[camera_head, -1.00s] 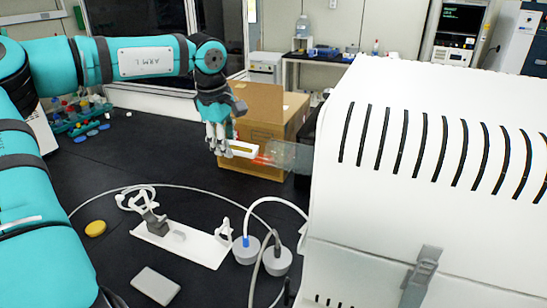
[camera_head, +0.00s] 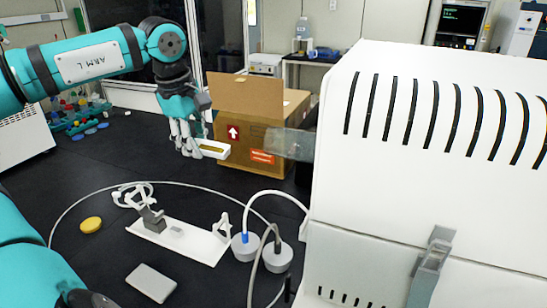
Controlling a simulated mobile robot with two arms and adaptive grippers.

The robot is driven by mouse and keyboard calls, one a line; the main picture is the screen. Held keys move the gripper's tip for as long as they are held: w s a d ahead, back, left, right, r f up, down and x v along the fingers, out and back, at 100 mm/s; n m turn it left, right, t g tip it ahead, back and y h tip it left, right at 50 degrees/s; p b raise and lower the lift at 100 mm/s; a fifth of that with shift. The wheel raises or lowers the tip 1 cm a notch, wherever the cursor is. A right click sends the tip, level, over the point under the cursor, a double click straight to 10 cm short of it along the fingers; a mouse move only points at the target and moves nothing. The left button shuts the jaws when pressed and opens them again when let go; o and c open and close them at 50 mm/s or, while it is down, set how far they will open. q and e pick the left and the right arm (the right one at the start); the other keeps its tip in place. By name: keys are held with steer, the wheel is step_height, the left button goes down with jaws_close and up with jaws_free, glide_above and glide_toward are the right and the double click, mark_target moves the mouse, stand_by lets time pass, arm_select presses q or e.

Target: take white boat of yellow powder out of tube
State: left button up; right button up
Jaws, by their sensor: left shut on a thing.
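The white boat (camera_head: 213,149) with yellow powder in it is in the air left of the tube. My left gripper (camera_head: 190,146) is shut on the boat's left end. The clear tube (camera_head: 288,145) sticks out to the left from the white machine (camera_head: 400,150). A gap shows between the boat's right end and the tube's open mouth. My right gripper does not show.
A cardboard box (camera_head: 250,125) stands behind the boat and tube. A white stand (camera_head: 190,240) with clamps, two grey round caps with hoses (camera_head: 245,247), a yellow disc (camera_head: 91,225) and a grey flat block (camera_head: 153,283) lie in front.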

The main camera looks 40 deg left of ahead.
arm_select(q)
steer(key=s+b, duration=0.5)
steer(key=s, duration=0.2)
steer(key=shift+s+d, duration=0.15)
steer(key=shift+d, duration=0.25)
steer(key=shift+f, duration=0.1)
